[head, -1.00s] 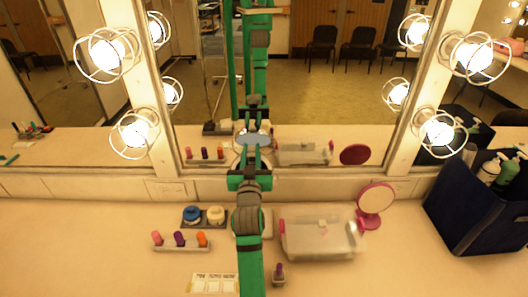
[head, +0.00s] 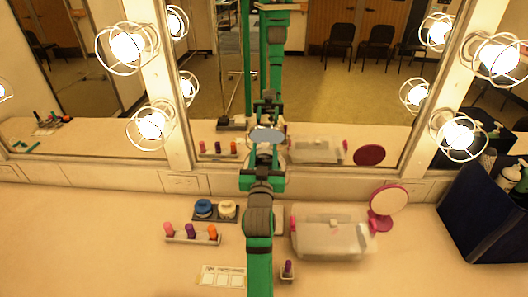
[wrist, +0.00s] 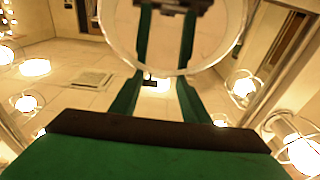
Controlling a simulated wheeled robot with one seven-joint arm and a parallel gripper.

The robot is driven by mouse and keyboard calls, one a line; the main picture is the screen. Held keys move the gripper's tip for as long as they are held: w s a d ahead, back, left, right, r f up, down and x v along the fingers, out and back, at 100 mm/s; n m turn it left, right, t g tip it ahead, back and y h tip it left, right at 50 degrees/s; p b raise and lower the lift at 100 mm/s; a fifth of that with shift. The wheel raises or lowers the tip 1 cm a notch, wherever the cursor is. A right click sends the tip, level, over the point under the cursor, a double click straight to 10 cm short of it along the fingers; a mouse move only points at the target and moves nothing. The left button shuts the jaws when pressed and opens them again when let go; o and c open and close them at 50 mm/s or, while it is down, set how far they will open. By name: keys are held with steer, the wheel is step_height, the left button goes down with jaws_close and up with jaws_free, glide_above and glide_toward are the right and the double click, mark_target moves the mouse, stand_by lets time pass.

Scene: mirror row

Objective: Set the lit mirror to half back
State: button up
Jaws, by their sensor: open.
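A round mirror (head: 266,135) shows as a thin pale oval just beyond my gripper in the head view, its face tilted far back. In the wrist view its pale rim (wrist: 108,35) curves across the top, and its face reflects green and dark parts of my arm. I cannot tell which lamp lights it. My gripper (head: 265,152) is open, its fingers at the mirror's near edge. In the wrist view the green fingers of my gripper (wrist: 160,77) reach the lower rim, apart from each other; contact is unclear. The mirror's stand is mostly hidden behind my arm.
A pink hand mirror (head: 388,200) stands beside a clear box (head: 328,235) right of my arm. Lipsticks in a holder (head: 192,236), two jars (head: 214,210) and a card (head: 222,276) lie left. A dark bin (head: 485,215) stands right. Bulbs flank the wall mirror.

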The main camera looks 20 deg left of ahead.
steer(key=v, duration=1)
steer(key=shift+s, duration=0.35)
steer(key=shift+d+f, duration=0.1)
